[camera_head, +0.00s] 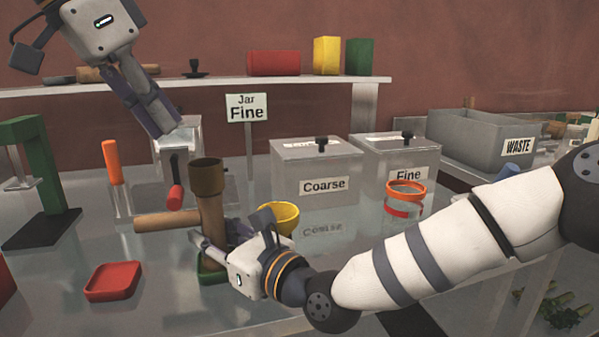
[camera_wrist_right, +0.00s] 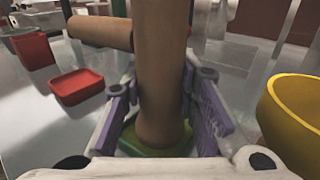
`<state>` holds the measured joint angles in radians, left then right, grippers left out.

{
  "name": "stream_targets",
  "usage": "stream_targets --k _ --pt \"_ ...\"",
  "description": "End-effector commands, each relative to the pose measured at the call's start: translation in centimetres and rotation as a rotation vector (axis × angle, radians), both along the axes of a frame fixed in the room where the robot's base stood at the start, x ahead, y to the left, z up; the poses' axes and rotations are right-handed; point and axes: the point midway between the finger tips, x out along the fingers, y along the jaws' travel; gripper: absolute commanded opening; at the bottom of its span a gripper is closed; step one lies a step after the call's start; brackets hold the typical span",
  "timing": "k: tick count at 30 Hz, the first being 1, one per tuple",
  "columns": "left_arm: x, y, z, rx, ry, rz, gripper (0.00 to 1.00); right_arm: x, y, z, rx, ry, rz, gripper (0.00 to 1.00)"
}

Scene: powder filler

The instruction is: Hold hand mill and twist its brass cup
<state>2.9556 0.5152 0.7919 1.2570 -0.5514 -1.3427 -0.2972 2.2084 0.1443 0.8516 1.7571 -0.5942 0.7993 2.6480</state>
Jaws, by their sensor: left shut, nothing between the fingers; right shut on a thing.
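The hand mill (camera_head: 212,222) stands upright on a green base (camera_head: 210,270), with a brown wooden body and a wooden side handle (camera_head: 168,220) pointing left. Its dark brass cup (camera_head: 206,177) sits at the top. My right gripper (camera_head: 212,246) is shut on the lower part of the mill body; in the right wrist view the purple finger pads (camera_wrist_right: 165,110) flank the wooden body (camera_wrist_right: 162,70). My left gripper (camera_head: 165,130) is shut and empty, up and to the left of the cup, apart from it.
A red tray (camera_head: 113,282) lies left of the mill and a yellow bowl (camera_head: 284,216) close on its right. Coarse (camera_head: 315,172) and Fine (camera_head: 400,160) boxes, an orange-rimmed jar (camera_head: 405,197) and the "Jar Fine" sign (camera_head: 247,108) stand behind. An orange-handled item (camera_head: 112,162) stands at the left.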

Motion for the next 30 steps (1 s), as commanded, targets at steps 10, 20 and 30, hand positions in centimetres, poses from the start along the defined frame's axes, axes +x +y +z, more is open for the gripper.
stream_targets --k 10,20,30 --pt "0.0 0.0 0.0 0.0 0.0 0.0 0.0 0.0 0.0 0.0 0.0 0.0 -0.001 0.5" --pt "0.0 0.0 0.0 0.0 0.0 0.0 0.0 -1.9 -2.8 0.0 0.002 0.005 -0.003 0.5" --pt "0.0 0.0 0.0 0.0 0.0 0.0 0.0 -6.8 -8.9 0.0 0.001 0.002 -0.003 0.5"
